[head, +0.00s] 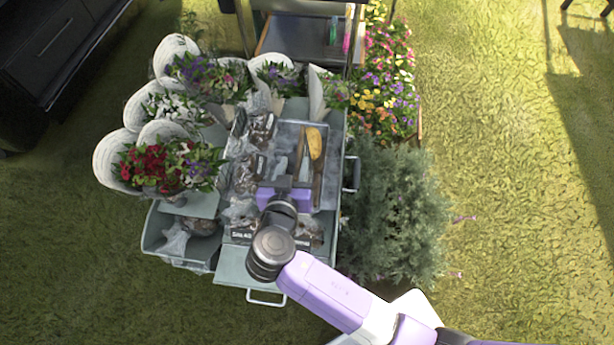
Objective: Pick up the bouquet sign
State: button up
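A small dark sign with white lettering (241,235) shows at the front of the cart's upper level. It may be the bouquet sign; the letters are too small to read surely, and my wrist hides part of it. My gripper (288,180), with a purple body, is over the cart's grey tray, beyond the dark sign as seen here. Pale narrow shapes show near its front end, but I cannot tell whether they are its fingers, nor whether it is open or shut. I see nothing clearly held in it.
The grey cart (233,269) holds several wrapped bouquets (165,165) at left, clear bags with dark contents (248,172) and a yellow-orange item (314,143). A bushy grey-green plant (395,210) and a flower bed (388,85) stand close at right. Open grass (520,200) lies farther right.

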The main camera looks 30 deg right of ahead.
aim_at(299, 148)
jog(key=x, duration=0.7)
jog(key=shift+w+d, duration=0.15)
jog(key=shift+d, duration=0.05)
jog(key=shift+r, duration=0.1)
grip_shut()
dwell(1.1)
